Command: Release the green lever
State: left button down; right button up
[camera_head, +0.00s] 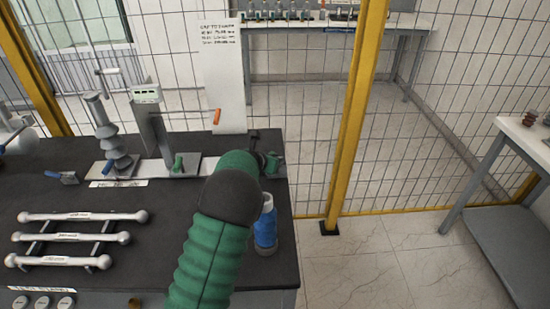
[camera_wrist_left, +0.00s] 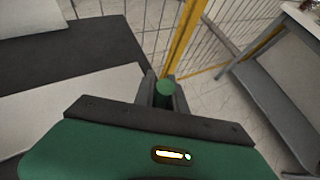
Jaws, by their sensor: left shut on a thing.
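My left gripper (camera_wrist_left: 166,92) is shut on a green lever (camera_wrist_left: 164,88), whose round green end shows between the two dark fingers in the left wrist view. In the head view, my green left arm reaches up from the bottom, and the left gripper (camera_head: 266,153) is at the right edge of the dark table. A green part (camera_head: 273,164) shows beside the fingers; the arm hides much of what is around it. My right gripper is not in view.
A blue cylinder with a white top (camera_head: 265,229) stands right of my arm. A yellow-framed mesh fence (camera_head: 352,110) stands behind. A side table (camera_head: 530,145) is at right.

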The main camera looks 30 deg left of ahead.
pick_arm(q)
jog(key=shift+w+a+r, duration=0.1)
jog(key=shift+w+r, duration=0.05)
jog(key=shift+r, duration=0.15)
jog(key=c, duration=1.6)
grip_release()
jog(key=shift+o, duration=1.2)
jog(key=shift+f, duration=0.25)
jog(key=v, duration=1.7)
jog(key=shift+w+f, duration=0.1)
jog(key=shift+f, duration=0.1)
